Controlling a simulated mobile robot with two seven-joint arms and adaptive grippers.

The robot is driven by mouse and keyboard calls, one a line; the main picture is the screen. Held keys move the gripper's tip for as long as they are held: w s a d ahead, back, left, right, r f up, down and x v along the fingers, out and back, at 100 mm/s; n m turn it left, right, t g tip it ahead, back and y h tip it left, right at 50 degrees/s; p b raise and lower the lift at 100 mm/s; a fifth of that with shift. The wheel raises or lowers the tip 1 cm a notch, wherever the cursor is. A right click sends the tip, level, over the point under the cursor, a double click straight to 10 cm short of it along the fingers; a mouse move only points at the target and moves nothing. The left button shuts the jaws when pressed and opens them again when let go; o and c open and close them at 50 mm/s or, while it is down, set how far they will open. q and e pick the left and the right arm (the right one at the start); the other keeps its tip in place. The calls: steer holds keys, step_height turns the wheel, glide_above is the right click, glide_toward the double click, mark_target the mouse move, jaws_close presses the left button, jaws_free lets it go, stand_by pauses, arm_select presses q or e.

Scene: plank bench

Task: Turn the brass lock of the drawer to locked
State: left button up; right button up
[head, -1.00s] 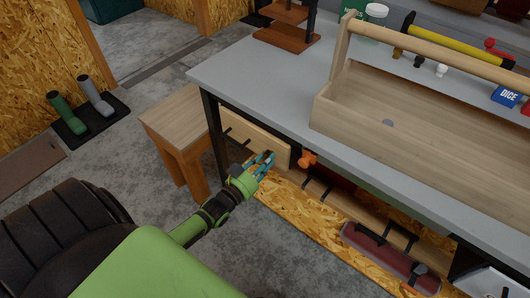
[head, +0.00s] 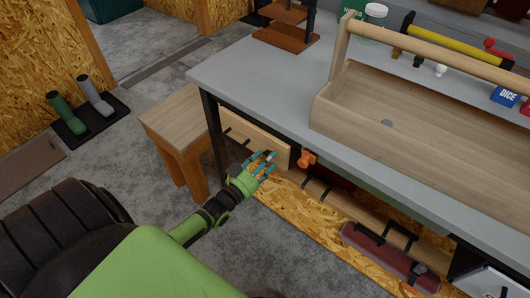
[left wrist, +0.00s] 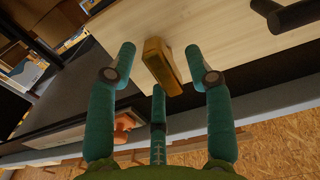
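The drawer has a pale wooden front (head: 254,136) under the bench top; in the left wrist view the front (left wrist: 225,35) fills the upper part. The brass lock (left wrist: 163,66) is an elongated knob standing out from it, slightly tilted in that view. My left gripper (head: 265,163) is at the right part of the drawer front. In the left wrist view the gripper (left wrist: 160,52) is open, with two teal fingers either side of the lock and a third below it. Gaps show beside the lock. In the head view the fingers mostly hide the lock. My right gripper is not in view.
An orange object (head: 306,159) hangs just right of the drawer. A wooden stool (head: 178,128) stands to the left. A large wooden tool carrier (head: 420,150) sits on the grey bench top (head: 240,80).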

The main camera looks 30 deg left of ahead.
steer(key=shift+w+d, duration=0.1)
arm_select(q)
steer(key=s+a, duration=0.1)
steer(key=s, duration=1.1)
steer(key=s+d+f+g+y+p, duration=0.1)
steer(key=s+f+g+p, duration=0.25)
steer(key=f, duration=0.45)
steer(key=s+d+f+g+p, duration=0.2)
steer(key=s+f+g, duration=0.25)
steer(key=f, duration=0.45)
steer(key=s+d+f+g+p, duration=0.1)
steer(key=s+d+f+g, duration=0.1)
steer(key=s, duration=0.5)
steer(key=s+d+f+m+g+p, duration=0.1)
steer(key=s+d+f+g+p, duration=0.1)
steer(key=s, duration=0.5)
steer(key=s+d+f+g+p, duration=0.1)
steer(key=s+d+f+g, duration=0.1)
steer(key=s+f+g, duration=0.2)
steer(key=s+g, duration=0.1)
steer(key=s, duration=0.2)
steer(key=shift+s+f+m+p, duration=0.25)
steer(key=shift+m+p, duration=0.15)
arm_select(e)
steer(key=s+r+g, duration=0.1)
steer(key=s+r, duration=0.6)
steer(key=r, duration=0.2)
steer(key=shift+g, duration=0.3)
